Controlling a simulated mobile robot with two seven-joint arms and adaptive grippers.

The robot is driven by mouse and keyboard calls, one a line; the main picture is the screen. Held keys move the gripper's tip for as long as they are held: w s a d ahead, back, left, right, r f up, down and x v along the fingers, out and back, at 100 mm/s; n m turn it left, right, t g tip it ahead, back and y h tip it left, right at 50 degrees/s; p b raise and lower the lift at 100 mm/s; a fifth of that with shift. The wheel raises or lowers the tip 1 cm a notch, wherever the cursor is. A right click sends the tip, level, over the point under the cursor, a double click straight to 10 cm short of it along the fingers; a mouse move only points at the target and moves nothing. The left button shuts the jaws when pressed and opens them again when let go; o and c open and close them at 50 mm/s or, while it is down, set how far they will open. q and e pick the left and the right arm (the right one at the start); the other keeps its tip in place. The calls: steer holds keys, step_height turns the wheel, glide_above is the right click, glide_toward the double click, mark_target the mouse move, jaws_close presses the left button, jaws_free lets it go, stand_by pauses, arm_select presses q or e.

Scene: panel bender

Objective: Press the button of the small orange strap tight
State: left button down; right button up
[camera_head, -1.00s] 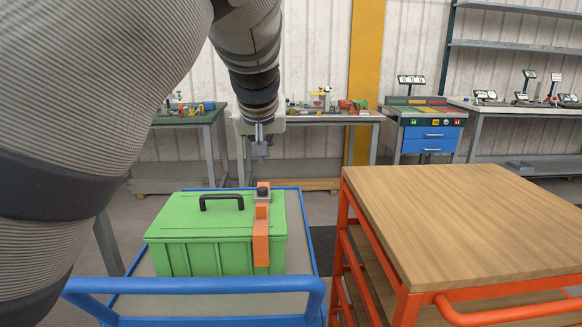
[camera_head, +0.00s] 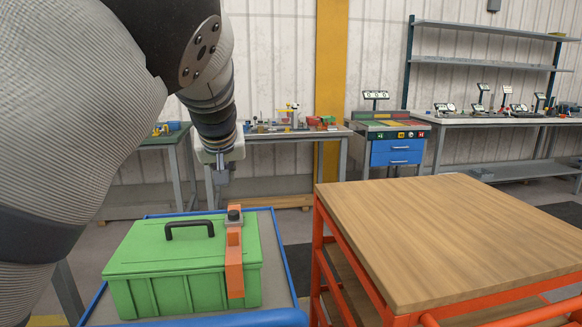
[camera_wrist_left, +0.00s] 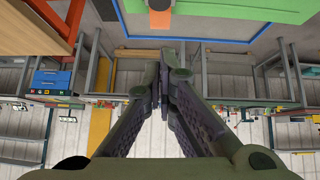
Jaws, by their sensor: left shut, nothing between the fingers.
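The small orange strap (camera_head: 235,268) runs over the lid and down the front of a green case (camera_head: 158,262), right of its black handle. My left gripper (camera_head: 222,176) is shut and empty, pointing down above the far side of the case, apart from the button. In the left wrist view its closed fingertips (camera_wrist_left: 163,66) show below the orange strap (camera_wrist_left: 160,19), with a clear gap. My right gripper is not in view.
The case stands on a blue-railed cart (camera_head: 282,250). A wood-topped orange cart (camera_head: 440,235) is close on the right. Workbenches (camera_head: 295,136) and a blue-drawer cabinet (camera_head: 397,152) line the back wall. My left arm covers the left of the head view.

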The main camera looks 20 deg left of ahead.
mark_target(232, 212)
arm_select(q)
steer(key=x, duration=0.4)
steer(key=shift+f+b, duration=0.3)
steer(key=shift+f, duration=0.95)
steer(key=shift+d+f, duration=0.1)
steer(key=shift+f, duration=0.55)
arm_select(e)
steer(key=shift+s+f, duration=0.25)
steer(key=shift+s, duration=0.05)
